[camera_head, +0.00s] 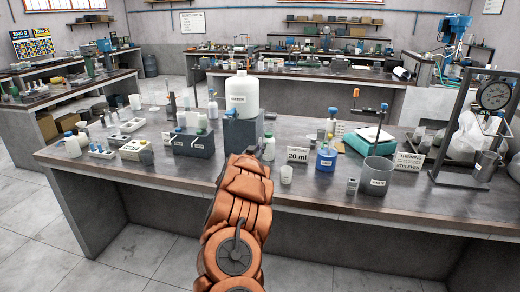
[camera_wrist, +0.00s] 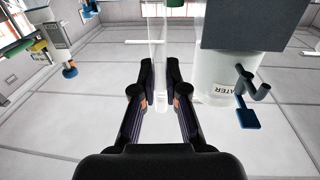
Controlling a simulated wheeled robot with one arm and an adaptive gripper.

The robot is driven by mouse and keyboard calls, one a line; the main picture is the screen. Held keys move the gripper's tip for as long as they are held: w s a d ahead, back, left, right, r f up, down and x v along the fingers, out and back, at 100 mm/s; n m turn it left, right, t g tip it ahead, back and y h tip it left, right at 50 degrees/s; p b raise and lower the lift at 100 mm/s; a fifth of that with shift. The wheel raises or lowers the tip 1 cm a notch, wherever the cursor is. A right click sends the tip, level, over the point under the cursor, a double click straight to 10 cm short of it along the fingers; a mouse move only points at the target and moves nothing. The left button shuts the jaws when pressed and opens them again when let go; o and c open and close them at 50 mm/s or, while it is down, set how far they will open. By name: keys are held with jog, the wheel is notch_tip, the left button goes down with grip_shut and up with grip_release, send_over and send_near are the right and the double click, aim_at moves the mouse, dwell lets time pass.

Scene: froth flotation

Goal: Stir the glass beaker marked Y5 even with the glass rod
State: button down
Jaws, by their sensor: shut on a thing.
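In the wrist view my gripper (camera_wrist: 160,68) has its two dark fingers closed in on a clear, narrow upright glass piece, which looks like the glass rod (camera_wrist: 160,30). In the head view my orange arm reaches over the front edge of the bench and hides the gripper and what it holds. A small clear beaker (camera_head: 286,174) stands on the bench just right of my arm. Its mark cannot be read, so I cannot tell if it is Y5.
A white water bottle (camera_head: 242,95) stands on a dark block behind my arm; it shows upside down in the wrist view (camera_wrist: 213,85).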

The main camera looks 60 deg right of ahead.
jog(key=shift+r+p, duration=2.35)
jog(key=shift+r, duration=3.2)
